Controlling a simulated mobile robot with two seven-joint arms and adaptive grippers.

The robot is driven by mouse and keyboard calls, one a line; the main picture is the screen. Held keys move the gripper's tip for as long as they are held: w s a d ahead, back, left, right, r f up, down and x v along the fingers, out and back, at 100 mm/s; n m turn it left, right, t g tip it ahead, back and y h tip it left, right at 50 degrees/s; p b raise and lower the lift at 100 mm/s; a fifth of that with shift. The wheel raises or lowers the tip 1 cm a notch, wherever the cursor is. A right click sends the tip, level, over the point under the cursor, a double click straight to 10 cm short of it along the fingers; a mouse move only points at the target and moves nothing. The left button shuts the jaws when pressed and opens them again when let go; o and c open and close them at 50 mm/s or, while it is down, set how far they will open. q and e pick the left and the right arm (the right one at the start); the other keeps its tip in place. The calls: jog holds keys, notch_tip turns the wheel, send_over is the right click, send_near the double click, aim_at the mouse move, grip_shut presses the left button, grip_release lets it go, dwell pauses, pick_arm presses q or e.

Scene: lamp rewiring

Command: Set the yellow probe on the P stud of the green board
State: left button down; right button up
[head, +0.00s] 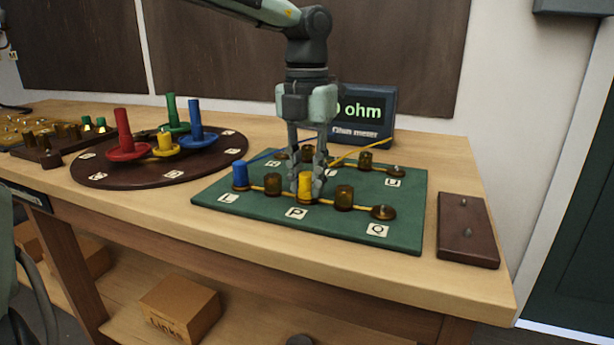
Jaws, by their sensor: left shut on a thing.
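The green board (254,206) lies on the workbench. The yellow probe (305,188) stands upright in its front row, directly behind the P label (297,213). My left gripper (307,190) points straight down over the board and is shut on the yellow probe. The fingers hide part of the probe. The probe's lower end appears at the P stud, but the stud is hidden and I cannot tell if they touch. The blue probe (240,175) stands behind the L label (228,198). My right gripper is out of view.
An ohm meter (377,112) stands behind the board, its display partly hidden by my gripper. Brown cylinders (344,197) flank the yellow probe. A round dark tray (104,177) with coloured pieces is at left. A brown plate (467,240) lies at right.

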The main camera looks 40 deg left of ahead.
aim_at(307, 174)
pick_arm(q)
jog(key=c, duration=1.2)
grip_release()
notch_tip(307, 174, up, 12)
jog(key=shift+r, duration=0.1)
